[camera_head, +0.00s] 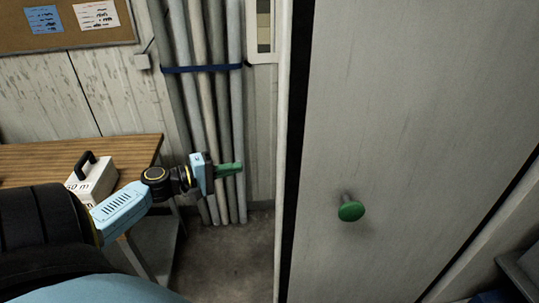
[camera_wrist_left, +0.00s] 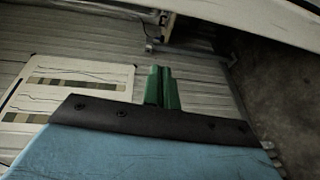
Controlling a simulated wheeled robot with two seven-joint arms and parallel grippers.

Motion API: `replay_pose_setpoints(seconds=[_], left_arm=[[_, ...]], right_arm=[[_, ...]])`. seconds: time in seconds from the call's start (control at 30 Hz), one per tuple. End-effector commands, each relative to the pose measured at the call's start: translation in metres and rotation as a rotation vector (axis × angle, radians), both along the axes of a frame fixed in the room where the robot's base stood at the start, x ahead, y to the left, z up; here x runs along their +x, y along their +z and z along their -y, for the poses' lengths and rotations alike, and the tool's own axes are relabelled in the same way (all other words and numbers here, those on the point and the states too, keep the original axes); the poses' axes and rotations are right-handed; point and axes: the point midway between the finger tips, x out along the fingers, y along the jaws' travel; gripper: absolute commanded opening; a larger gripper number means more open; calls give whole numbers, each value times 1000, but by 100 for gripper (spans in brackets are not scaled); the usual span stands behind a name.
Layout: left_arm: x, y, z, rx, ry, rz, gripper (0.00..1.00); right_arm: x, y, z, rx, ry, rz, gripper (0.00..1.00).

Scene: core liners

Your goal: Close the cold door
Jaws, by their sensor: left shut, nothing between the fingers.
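The door (camera_head: 420,110) is a large pale grey panel filling the right of the head view, with a round green knob (camera_head: 351,211) standing out on a short stem. Dark strips run along its left and right edges; I cannot tell whether it sits flush in its frame. My left gripper (camera_head: 238,168) has green fingers and is left of the door, apart from the door and knob, in front of the tubes. Its fingers are together and empty, as the left wrist view (camera_wrist_left: 162,80) also shows. My right gripper is not in view.
A wooden table (camera_head: 70,153) at left carries a white box with a black handle (camera_head: 94,180). Tall grey tubes (camera_head: 207,60), tied with a blue strap, stand against the wall. A chart (camera_wrist_left: 80,78) hangs on the wall. Bare floor (camera_head: 232,258) shows below the gripper.

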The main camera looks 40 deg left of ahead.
Motion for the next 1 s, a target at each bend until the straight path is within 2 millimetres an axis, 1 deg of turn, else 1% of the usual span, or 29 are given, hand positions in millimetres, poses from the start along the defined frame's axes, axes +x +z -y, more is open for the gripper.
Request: replay_pose_setpoints(seconds=[0.03,0.1,0.2,0.27,0.37,0.6,0.87,0.9,1.0], left_arm=[[2,18,2,-23,-16,31,0],[3,34,5,-50,-31,61,0],[7,45,8,-68,-43,81,0],[11,47,10,-71,-44,83,0],[24,47,15,-70,-43,82,0],[63,47,32,-69,-42,83,0],[95,46,46,-69,-41,82,0],[94,45,49,-70,-41,78,0],[83,46,59,-71,-42,77,0]], right_arm=[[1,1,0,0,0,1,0],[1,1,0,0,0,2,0],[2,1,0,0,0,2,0],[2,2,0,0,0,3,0],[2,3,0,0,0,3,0],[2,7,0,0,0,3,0],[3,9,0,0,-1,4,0],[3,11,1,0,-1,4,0],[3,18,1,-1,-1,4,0]])
